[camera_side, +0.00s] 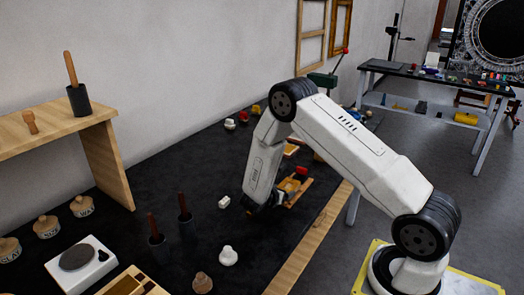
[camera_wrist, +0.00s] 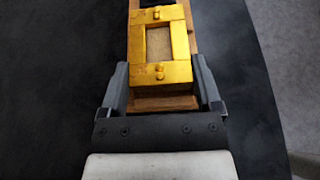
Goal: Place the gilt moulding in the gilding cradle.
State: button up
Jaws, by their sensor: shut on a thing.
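The gilt moulding (camera_wrist: 178,73) is a bright gold rectangular frame with small raised knobs and a brown wooden middle. In the wrist view my gripper (camera_wrist: 160,72) has one finger on each side of its near end and is shut on it. Brown wood (camera_wrist: 165,103) shows at the near end, and more wood shows behind its far end and right edge. In the side view my gripper (camera_side: 262,207) is low over the dark bench, beside a gold and wooden piece (camera_side: 290,186). I cannot tell whether this wood is the gilding cradle, or whether the moulding touches it.
A small white block (camera_side: 224,202) and a white knobbed piece (camera_side: 228,256) lie left of my gripper. A wooden shelf (camera_side: 105,160) is at the left. A pale wooden strip (camera_side: 312,240) edges the dark bench.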

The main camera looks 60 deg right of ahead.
jog(key=shift+f, duration=0.25)
jog(key=shift+f, duration=0.15)
jog(key=o, duration=1.1)
jog(key=shift+c, duration=0.2)
jog(key=v, duration=1.2)
